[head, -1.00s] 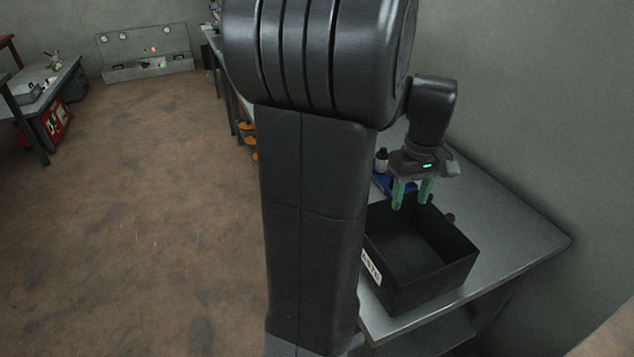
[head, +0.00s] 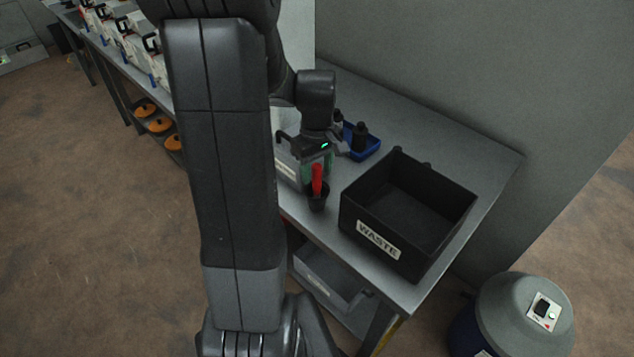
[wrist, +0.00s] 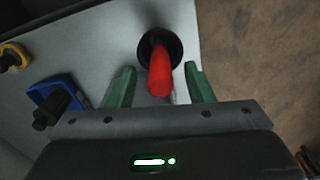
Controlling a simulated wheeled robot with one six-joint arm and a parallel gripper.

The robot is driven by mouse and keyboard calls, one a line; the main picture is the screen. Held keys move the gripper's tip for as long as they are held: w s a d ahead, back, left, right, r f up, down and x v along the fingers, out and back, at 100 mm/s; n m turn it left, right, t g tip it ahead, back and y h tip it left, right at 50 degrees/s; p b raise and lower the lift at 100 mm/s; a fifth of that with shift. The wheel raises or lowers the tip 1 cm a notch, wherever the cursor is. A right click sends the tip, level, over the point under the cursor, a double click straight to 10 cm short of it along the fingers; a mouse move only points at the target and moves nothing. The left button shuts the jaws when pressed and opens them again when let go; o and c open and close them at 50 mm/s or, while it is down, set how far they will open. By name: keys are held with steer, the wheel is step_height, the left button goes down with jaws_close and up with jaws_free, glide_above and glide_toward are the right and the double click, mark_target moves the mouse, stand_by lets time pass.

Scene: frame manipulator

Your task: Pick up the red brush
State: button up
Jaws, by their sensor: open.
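The red brush (head: 317,179) stands upright in a small black cup (head: 318,200) near the front edge of the table, left of the waste box. In the wrist view the red brush handle (wrist: 160,74) points up toward the camera, with the black cup (wrist: 174,44) around its base. My gripper (wrist: 163,78) is open, with one green finger on each side of the handle in that view and visible gaps between. In the head view my gripper (head: 318,165) is just behind the brush. The brush's lower end is hidden in the cup.
A black waste box (head: 377,240) stands right of the cup. A blue tray (head: 362,148) with dark bottles lies behind, and a whitish container (head: 287,168) is to the left. A wall bounds the back. A grey drum (head: 520,310) stands on the floor at the right.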

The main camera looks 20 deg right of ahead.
mark_target(317, 186)
steer(key=shift+w+f, duration=0.1)
steer(key=shift+f, duration=1.25)
steer(key=shift+c, duration=0.2)
jaws_close()
